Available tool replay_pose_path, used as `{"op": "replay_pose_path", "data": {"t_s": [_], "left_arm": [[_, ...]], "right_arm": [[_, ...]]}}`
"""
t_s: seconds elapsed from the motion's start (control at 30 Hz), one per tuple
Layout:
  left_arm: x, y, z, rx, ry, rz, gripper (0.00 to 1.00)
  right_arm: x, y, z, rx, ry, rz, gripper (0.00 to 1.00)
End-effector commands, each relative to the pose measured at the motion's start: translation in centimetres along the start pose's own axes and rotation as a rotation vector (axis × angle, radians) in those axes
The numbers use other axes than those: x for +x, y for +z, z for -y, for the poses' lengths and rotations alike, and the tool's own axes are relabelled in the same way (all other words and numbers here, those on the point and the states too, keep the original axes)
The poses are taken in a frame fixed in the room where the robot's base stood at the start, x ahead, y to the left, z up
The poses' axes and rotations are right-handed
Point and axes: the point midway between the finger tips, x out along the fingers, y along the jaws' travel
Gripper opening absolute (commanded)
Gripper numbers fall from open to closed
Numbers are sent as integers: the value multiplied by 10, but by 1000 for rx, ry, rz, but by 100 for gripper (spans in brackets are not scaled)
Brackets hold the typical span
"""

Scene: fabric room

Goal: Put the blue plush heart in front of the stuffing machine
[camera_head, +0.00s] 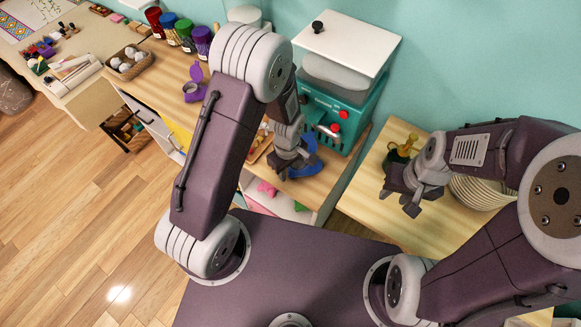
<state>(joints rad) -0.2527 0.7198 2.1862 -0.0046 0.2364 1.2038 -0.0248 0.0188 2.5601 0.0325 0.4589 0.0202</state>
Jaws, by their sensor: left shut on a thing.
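The blue plush heart (309,158) is at my left gripper (289,171), low over the wooden table just in front of the stuffing machine (343,110). The left gripper is shut on the heart, and its fingers and wrist hide part of it. I cannot tell whether the heart touches the table. The machine is a teal box with a white lid and red knobs on its front.
Several coloured jars (184,35) and a purple item (195,82) stand on the table to the left. A basket of white balls (129,62) is farther left.

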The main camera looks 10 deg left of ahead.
Motion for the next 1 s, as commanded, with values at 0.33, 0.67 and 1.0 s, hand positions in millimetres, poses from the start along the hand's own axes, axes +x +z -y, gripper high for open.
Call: {"op": "replay_pose_path", "data": {"t_s": [0.33, 0.67, 1.0], "left_arm": [[6, -4, -15, 0, -1, 0, 8], [9, -4, -15, 0, -1, 0, 52], [0, -4, -15, 0, 0, 0, 52]], "right_arm": [[8, 1, 0, 0, 0, 0, 36], [9, 1, 0, 0, 0, 0, 36], [7, 1, 0, 0, 0, 0, 36]]}}
